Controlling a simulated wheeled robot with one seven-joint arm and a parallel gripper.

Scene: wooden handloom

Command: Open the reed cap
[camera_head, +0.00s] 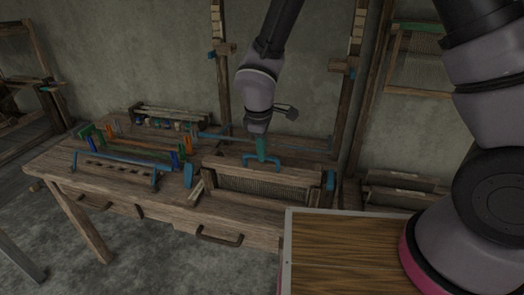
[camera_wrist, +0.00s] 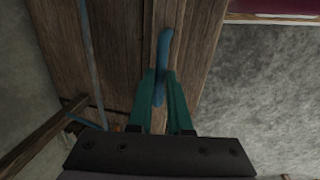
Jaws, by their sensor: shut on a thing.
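The reed cap (camera_head: 302,169) is a wooden bar along the top of the reed (camera_head: 262,187), at the front of the loom bench. A blue handle (camera_head: 277,163) stands on the cap. My gripper (camera_head: 262,158) comes down from above, and its teal fingers are shut on the handle. In the wrist view my gripper (camera_wrist: 160,75) has one finger on each side of the blue handle (camera_wrist: 165,43), over the wood. The fingers hide part of the handle. The cap appears to lie on the reed frame; any small gap beneath it cannot be made out.
Blue end pieces (camera_head: 188,175) flank the reed frame. Blue, green and orange racks (camera_head: 125,158) stand on the bench's left part. Wooden uprights (camera_head: 222,85) rise behind. A wood-topped surface (camera_head: 345,255) lies at front right. Grey floor is free at front left.

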